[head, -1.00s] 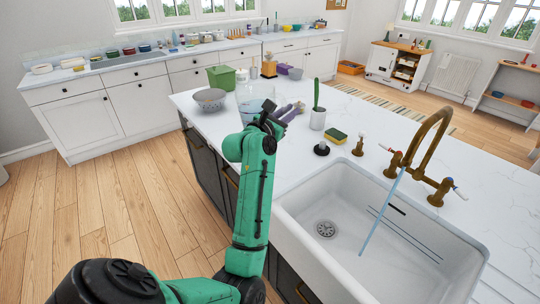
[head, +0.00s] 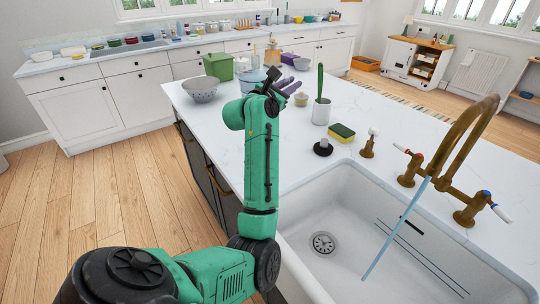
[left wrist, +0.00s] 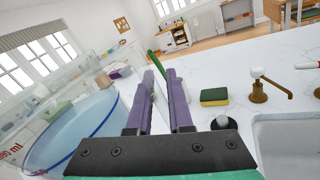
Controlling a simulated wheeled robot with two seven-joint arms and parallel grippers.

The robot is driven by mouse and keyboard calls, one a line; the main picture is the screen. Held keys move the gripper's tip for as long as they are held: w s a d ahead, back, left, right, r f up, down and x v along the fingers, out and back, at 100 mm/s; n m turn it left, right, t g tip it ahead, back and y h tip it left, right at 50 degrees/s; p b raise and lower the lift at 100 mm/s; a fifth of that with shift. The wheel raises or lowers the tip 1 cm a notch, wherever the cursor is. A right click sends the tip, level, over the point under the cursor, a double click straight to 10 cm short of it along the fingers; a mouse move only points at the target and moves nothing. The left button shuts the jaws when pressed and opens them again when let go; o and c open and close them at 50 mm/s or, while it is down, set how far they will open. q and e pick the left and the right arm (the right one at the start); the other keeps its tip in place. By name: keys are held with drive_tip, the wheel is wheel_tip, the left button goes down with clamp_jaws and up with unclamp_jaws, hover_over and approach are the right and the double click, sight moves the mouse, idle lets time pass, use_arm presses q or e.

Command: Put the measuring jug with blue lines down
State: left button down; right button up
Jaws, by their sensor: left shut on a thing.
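The measuring jug (head: 250,82) is clear, with blue lines, and shows behind my left arm at the far end of the island. In the left wrist view the jug (left wrist: 75,125) is large at the left, with a blue line around it and red lettering at its edge. My left gripper (head: 290,87) has purple fingers, which also show in the left wrist view (left wrist: 161,80). They are shut on a thin, clear part of the jug. My arm hides part of it in the head view. I cannot tell whether its base touches the worktop. My right gripper is out of view.
A grey colander (head: 201,89) and green bin (head: 218,66) stand close to the jug. A small beige pot (head: 301,99), white plant pot (head: 321,113) and sponge (head: 341,132) stand nearer the sink (head: 335,205). The worktop (head: 375,110) is clear at the right.

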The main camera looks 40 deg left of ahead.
use_arm(q)
wheel_tip(320, 180, down, 19)
drive_tip(key=shift+s, duration=0.15)
drive_tip(key=c, duration=0.9)
unclamp_jaws()
drive_tip(key=shift+f, duration=0.15)
drive_tip(key=shift+o, duration=0.3)
drive_tip(key=shift+d, duration=0.1)
drive_tip(key=shift+s, duration=0.25)
drive_tip(key=s, duration=0.3)
drive_tip(key=s+b, duration=0.1)
drive_tip(key=s, duration=0.3)
drive_tip(key=s+b, duration=0.1)
drive_tip(key=s, duration=0.3)
drive_tip(key=shift+d, duration=0.4)
drive_tip(key=shift+s, duration=0.3)
